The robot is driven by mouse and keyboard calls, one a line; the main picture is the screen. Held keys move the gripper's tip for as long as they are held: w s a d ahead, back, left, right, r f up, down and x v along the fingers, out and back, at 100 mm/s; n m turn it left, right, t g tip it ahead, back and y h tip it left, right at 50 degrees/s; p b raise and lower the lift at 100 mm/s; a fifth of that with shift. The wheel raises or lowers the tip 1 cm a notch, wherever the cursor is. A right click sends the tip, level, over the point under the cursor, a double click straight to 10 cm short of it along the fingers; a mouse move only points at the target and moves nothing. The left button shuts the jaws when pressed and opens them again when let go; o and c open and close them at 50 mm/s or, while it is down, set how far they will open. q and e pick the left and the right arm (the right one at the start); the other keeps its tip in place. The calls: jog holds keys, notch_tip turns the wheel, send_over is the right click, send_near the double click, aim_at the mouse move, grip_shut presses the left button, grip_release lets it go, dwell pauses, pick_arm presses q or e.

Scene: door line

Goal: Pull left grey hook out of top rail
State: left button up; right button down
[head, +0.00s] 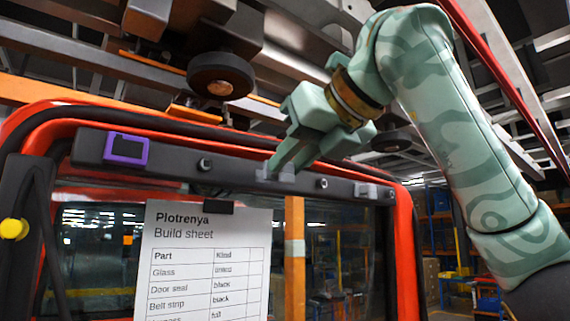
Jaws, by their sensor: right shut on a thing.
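The dark top rail (228,172) runs across the top of the orange-red door frame. The left grey hook (274,177) sits on the rail near its middle, partly covered by my gripper. My right gripper (285,166) reaches in from the upper right with its fingers shut on this hook, at the rail. Whether the hook is still fully seated cannot be told. A second grey hook (365,190) sits farther right on the rail. My left gripper is not in view.
A purple clip (127,149) sits at the rail's left end. Round bolts show along the rail. A paper build sheet (203,262) hangs below it. Overhead are a carrier with a black wheel (221,75) and metal beams close above my arm. A yellow knob (14,229) is at far left.

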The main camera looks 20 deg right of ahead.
aim_at(290, 174)
jog(key=shift+s+d+b, duration=0.15)
jog(key=shift+s+d, duration=0.1)
jog(key=shift+s, duration=0.4)
jog(key=shift+s+d+b, duration=0.1)
jog(key=shift+s+d, duration=0.15)
jog(key=shift+s, duration=0.35)
jog(key=shift+s+d+b, duration=0.15)
jog(key=shift+s+d, duration=0.1)
jog(key=shift+s, duration=0.4)
jog(key=s+d+f+b, duration=0.4)
jog(key=s+f+b, duration=0.4)
jog(key=s+f, duration=0.3)
jog(key=shift+s+f, duration=0.15)
jog(key=shift+f, duration=0.35)
